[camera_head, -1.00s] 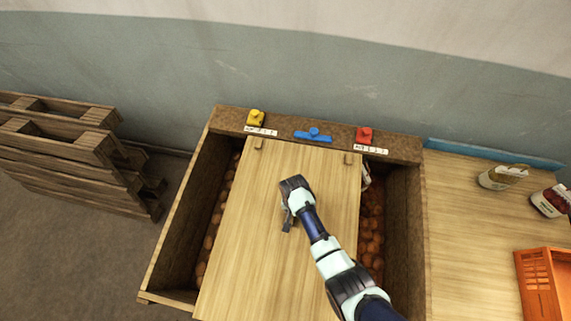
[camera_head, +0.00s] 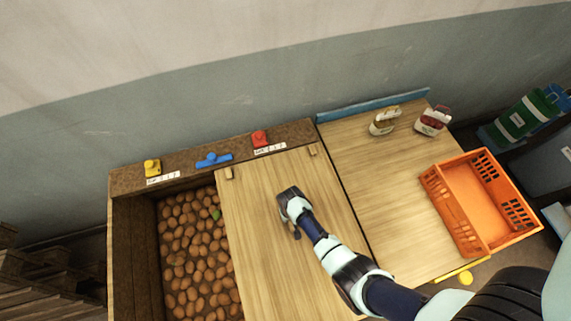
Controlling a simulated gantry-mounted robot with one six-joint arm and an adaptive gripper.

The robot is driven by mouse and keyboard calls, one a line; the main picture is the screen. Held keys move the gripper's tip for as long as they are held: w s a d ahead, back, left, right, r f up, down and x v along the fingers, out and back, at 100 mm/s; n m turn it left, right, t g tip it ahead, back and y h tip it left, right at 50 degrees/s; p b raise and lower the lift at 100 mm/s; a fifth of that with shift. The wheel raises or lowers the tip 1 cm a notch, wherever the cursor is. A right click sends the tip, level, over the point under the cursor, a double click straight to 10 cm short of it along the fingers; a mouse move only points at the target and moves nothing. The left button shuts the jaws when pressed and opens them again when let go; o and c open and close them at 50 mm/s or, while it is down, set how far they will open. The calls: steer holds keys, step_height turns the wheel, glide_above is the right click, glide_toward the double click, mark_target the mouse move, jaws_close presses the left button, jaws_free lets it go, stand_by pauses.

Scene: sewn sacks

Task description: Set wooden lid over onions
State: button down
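The wooden lid (camera_head: 265,225) is a wide pale board with two small blocks near its far corners. It covers the right part of the wooden bin (camera_head: 135,225). The onions (camera_head: 190,250) are brown and round and show in the uncovered left part of the bin; a small green thing lies among them. My gripper (camera_head: 291,232) is over the middle of the lid, seen from above and behind. Its fingers are mostly hidden, so I cannot tell whether they are shut on something.
A yellow knob (camera_head: 152,167), a blue handle (camera_head: 213,160) and a red knob (camera_head: 260,138) sit on the bin's back ledge. To the right, a wooden table (camera_head: 370,175) bears two sacks and an orange crate (camera_head: 480,205). Pallets (camera_head: 45,290) stand at lower left.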

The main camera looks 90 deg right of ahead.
steer(key=shift+s+d, duration=0.1)
steer(key=shift+s, duration=0.2)
steer(key=c, duration=0.9)
jaws_free()
steer(key=shift+s+d, duration=0.1)
steer(key=shift+s, duration=0.05)
step_height(320, 180, up, 12)
